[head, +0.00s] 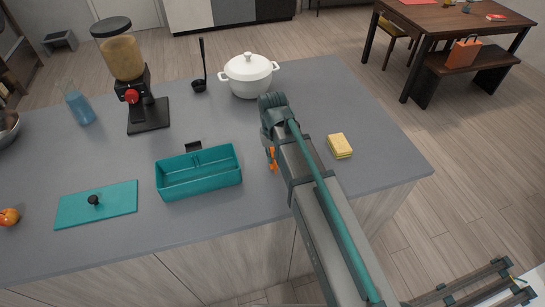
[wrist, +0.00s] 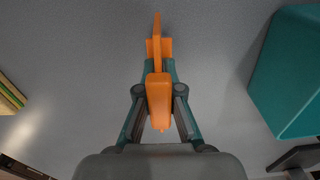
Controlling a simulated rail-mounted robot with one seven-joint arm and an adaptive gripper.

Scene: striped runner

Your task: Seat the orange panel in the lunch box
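The teal lunch box (head: 200,190) stands open on the grey counter, with its interior visible from above. A corner of it shows at the right of the wrist view (wrist: 295,75). The orange panel (wrist: 158,95) is between the fingers of my gripper (wrist: 159,90), which is shut on it. In the head view only a small part of the orange panel (head: 272,158) shows, just right of the lunch box and apart from it. My arm hides most of the gripper there. I cannot tell whether the panel touches the counter.
A teal lid (head: 120,198) with a black knob lies left of the box. A yellow sponge (head: 340,146) is right of my arm. A white pot (head: 248,77), a ladle (head: 201,75) and a grinder (head: 135,90) stand behind. The counter between box and pot is clear.

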